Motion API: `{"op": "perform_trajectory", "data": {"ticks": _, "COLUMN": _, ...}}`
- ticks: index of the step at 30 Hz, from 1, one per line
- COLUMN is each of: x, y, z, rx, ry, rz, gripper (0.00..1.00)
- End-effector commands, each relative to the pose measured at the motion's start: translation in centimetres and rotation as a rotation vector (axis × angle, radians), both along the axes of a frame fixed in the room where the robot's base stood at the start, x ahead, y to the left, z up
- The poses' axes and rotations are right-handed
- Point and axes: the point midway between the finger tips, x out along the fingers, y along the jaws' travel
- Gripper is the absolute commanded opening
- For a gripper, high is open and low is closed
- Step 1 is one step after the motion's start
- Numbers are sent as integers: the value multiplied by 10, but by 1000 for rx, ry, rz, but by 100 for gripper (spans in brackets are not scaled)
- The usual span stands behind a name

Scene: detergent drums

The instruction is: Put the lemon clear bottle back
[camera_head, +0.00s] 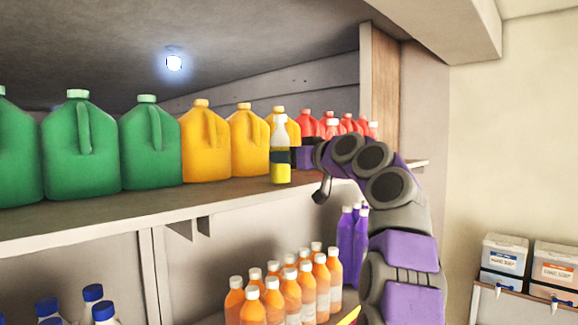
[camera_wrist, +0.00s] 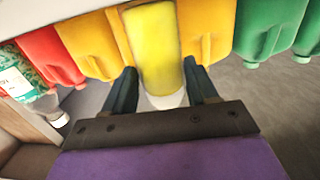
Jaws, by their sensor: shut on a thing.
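The lemon clear bottle (camera_head: 281,168), with yellow liquid, a clear upper part and a pale cap, is upright at the upper shelf's front edge, in front of the yellow jugs. My gripper (camera_head: 290,157) reaches from the right and is shut on its middle. The head view does not settle whether its base touches the shelf. In the wrist view, which is turned over, the bottle (camera_wrist: 153,45) is between the two dark fingers of my gripper (camera_wrist: 162,88), with yellow jugs behind it.
Green jugs (camera_head: 150,145), yellow jugs (camera_head: 205,145) and red bottles (camera_head: 305,125) line the upper shelf (camera_head: 130,217). Orange bottles (camera_head: 290,295) and purple bottles (camera_head: 346,245) stand below. A clear bottle with a green label (camera_wrist: 15,80) shows in the wrist view.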

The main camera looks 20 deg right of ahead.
Motion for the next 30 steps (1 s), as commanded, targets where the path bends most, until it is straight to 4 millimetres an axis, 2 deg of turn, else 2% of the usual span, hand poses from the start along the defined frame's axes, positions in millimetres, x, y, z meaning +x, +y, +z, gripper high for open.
{"op": "perform_trajectory", "data": {"ticks": 5, "x": 0, "y": 10, "z": 2, "rx": -5, "ry": -1, "rz": 2, "gripper": 15}}
{"op": "perform_trajectory", "data": {"ticks": 13, "x": 0, "y": -1, "z": -6, "rx": 1, "ry": -1, "rz": 3, "gripper": 15}}
{"op": "perform_trajectory", "data": {"ticks": 14, "x": 0, "y": -1, "z": -5, "rx": 1, "ry": 0, "rz": 2, "gripper": 60}}
{"op": "perform_trajectory", "data": {"ticks": 21, "x": 0, "y": -6, "z": -6, "rx": 3, "ry": 0, "rz": 1, "gripper": 83}}
{"op": "perform_trajectory", "data": {"ticks": 30, "x": 0, "y": 6, "z": -2, "rx": -3, "ry": -2, "rz": 2, "gripper": 84}}
